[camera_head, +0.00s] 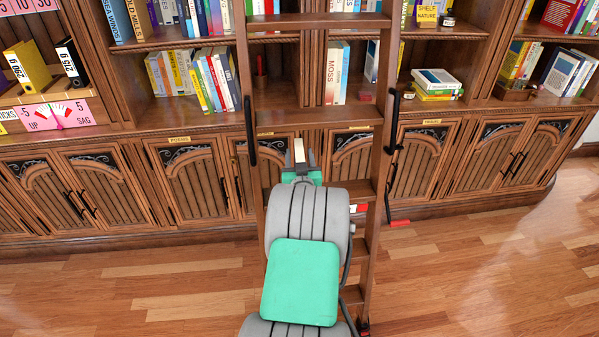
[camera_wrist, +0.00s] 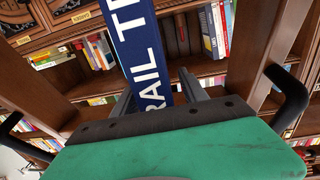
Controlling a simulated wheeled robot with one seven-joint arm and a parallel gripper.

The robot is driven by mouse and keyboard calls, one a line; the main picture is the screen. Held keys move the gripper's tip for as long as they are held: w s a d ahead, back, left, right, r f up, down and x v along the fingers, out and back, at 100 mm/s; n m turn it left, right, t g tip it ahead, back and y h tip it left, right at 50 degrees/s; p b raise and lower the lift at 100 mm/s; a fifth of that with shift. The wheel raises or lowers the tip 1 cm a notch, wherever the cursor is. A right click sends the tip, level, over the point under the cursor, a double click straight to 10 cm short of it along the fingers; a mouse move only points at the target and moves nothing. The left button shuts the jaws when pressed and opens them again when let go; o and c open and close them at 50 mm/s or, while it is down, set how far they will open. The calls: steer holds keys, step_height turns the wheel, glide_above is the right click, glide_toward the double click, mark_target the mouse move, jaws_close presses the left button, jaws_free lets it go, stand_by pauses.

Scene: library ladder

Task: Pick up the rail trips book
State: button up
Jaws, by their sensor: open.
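The rail trips book shows in the wrist view as a dark blue spine (camera_wrist: 139,50) with white letters reading "RAIL TR"; the rest is cut off or hidden. My gripper (camera_wrist: 158,90) is open, with one finger on each side of this spine. In the head view my gripper (camera_head: 299,158) is in front of the wooden ladder (camera_head: 375,150), between its side rails. A narrow cream and dark block (camera_head: 299,150), seemingly the book's top, shows between the fingers. What the book rests on is hidden, and I cannot tell whether a finger touches it.
The ladder rails carry black handles (camera_head: 250,130) on both sides, close to my arm. Bookshelves with several books (camera_head: 195,78) stand behind, above carved cabinet doors (camera_head: 190,180). A pink sign (camera_head: 55,115) is at left. Open wooden floor (camera_head: 470,270) lies at right.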

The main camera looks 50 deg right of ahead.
steer(key=shift+c, duration=0.2)
jaws_close()
stand_by(0.3)
steer(key=shift+r, duration=0.1)
stand_by(0.7)
